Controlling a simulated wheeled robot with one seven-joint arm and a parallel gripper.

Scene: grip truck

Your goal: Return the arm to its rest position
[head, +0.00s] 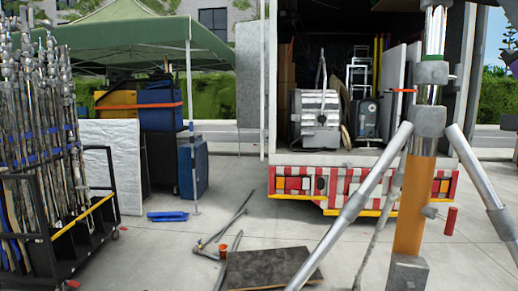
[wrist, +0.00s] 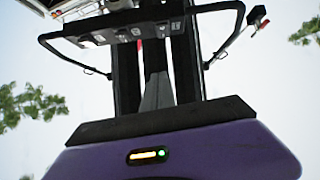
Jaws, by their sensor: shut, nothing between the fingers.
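My gripper's fingers cannot be made out in the head view or the wrist view. In the wrist view, a purple housing with a small lit strip fills the bottom. Dark upright columns rise behind it to a black unit with curved side handles. Pale sky and some leaves (wrist: 28,103) show around them. In the head view, a small dark purple shape cuts in at the upper right edge; I cannot tell what it is. The arm's pose cannot be read from these frames.
A metal stand (head: 418,180) with splayed legs stands close at the right, before the open truck (head: 350,157). A loaded cart (head: 85,225) is at left. A dark board (head: 270,268) and metal poles (head: 222,238) lie on the ground. Pavement between is partly clear.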

